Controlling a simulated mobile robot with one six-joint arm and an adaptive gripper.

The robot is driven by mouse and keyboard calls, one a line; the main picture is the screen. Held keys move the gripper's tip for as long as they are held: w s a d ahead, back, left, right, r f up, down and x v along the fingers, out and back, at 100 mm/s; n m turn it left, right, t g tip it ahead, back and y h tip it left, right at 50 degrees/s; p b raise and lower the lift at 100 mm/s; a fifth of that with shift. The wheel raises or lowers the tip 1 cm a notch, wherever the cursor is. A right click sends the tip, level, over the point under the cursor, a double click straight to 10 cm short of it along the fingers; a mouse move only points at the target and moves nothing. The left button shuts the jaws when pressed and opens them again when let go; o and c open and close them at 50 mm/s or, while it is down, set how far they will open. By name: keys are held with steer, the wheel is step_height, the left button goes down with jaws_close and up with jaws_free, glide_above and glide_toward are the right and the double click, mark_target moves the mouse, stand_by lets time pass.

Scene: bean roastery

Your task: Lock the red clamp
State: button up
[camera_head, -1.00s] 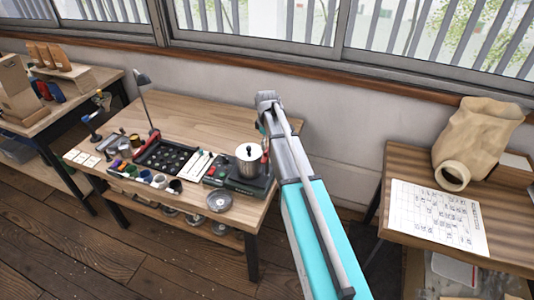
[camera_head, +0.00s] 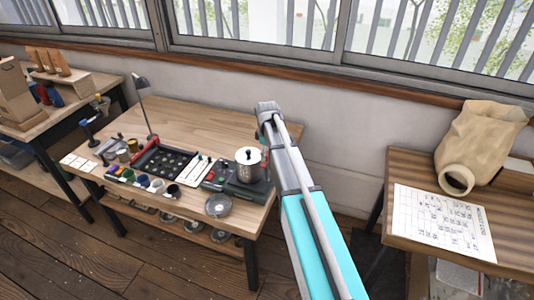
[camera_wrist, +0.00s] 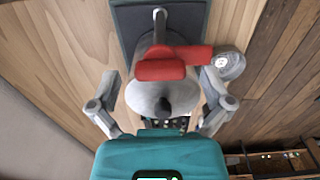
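The red clamp (camera_wrist: 165,68) fills the upper middle of the wrist view, with a thick red grip and a red arm reaching right. It lies across a grey, rounded metal body (camera_wrist: 150,95) with a dark knob. My gripper (camera_wrist: 159,78) is open. Its two fingers stand on either side of the metal body and clamp, with nothing held. I cannot tell whether the fingers touch anything.
The wooden bench (camera_head: 190,115) carries a black tray (camera_head: 167,160), a lamp (camera_head: 144,100), several small cups and a round metal dish (camera_head: 218,205). Its back is clear. A side table (camera_head: 415,170) at right holds a sack (camera_head: 480,145) and a paper sheet (camera_head: 443,222).

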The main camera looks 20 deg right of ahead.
steer(key=c, duration=1)
steer(key=shift+c, duration=0.2)
steer(key=shift+m, duration=0.3)
steer(key=m, duration=0.8)
steer(key=shift+m, duration=0.4)
steer(key=m, duration=0.8)
steer(key=shift+m, duration=0.3)
